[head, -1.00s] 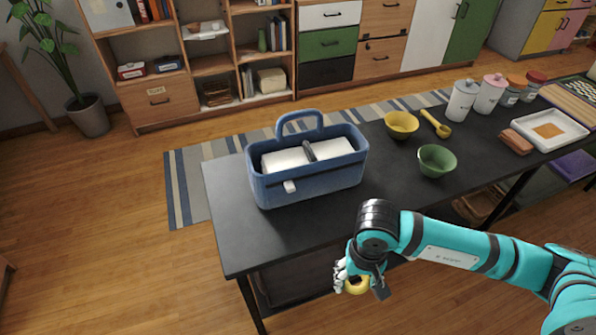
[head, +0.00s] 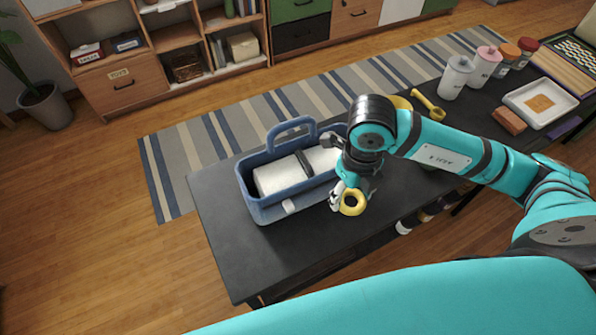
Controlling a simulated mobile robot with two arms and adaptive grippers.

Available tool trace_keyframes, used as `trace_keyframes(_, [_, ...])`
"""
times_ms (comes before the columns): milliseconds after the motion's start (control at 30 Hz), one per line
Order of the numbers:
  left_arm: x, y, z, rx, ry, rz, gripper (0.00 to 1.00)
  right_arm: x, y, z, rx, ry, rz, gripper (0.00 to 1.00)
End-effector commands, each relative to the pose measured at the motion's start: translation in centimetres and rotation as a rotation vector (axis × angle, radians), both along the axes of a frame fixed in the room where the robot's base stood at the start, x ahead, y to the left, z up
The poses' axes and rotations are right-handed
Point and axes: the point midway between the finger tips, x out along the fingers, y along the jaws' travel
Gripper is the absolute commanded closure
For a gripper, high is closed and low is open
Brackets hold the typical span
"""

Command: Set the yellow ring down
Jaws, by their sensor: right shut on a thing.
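The yellow ring (head: 353,202) is in my right gripper (head: 346,194), which is shut on it. The ring faces the camera with its hole showing. In the view it appears over the black table (head: 236,265), just right of the blue caddy (head: 270,208). I cannot tell whether the ring touches the tabletop. My left gripper is not in view.
The caddy holds white blocks (head: 283,174). A yellow bowl (head: 401,103) is partly hidden behind my right arm. A yellow scoop (head: 428,105), jars (head: 457,76) and a white tray (head: 541,104) stand farther right. The table's front left part is bare.

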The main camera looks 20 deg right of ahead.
Motion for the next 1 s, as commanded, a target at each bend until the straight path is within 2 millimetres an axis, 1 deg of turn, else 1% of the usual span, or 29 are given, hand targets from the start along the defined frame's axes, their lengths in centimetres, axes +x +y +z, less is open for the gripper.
trace_keyframes(33, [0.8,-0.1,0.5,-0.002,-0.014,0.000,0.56,0.0,-0.1,0.6,0.000,-0.001,-0.067,0.77])
trace_keyframes(100, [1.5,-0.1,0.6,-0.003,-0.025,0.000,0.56,0.0,-0.2,0.9,0.000,-0.002,-0.141,0.77])
trace_keyframes(167, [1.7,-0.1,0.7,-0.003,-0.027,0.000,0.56,0.1,-0.2,1.0,0.000,-0.001,-0.182,0.77])
trace_keyframes(267, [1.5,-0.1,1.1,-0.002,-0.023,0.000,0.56,1.1,-0.3,1.2,0.000,-0.002,-0.217,0.77])
trace_keyframes(367, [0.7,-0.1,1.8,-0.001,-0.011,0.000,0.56,3.2,-0.7,1.2,-0.001,0.000,-0.223,0.77])
trace_keyframes(533, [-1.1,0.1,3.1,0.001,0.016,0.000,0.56,7.7,-1.3,0.8,0.000,0.001,-0.222,0.77])
trace_keyframes(700, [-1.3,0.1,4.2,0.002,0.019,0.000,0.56,11.9,-2.0,0.3,0.001,0.001,-0.219,0.77])
trace_keyframes(833, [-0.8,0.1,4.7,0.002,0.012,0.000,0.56,14.1,-2.3,-0.1,0.000,0.001,-0.217,0.77])
trace_keyframes(1000, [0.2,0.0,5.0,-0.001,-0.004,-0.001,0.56,15.4,-2.5,-0.3,0.001,-0.001,-0.215,0.77])
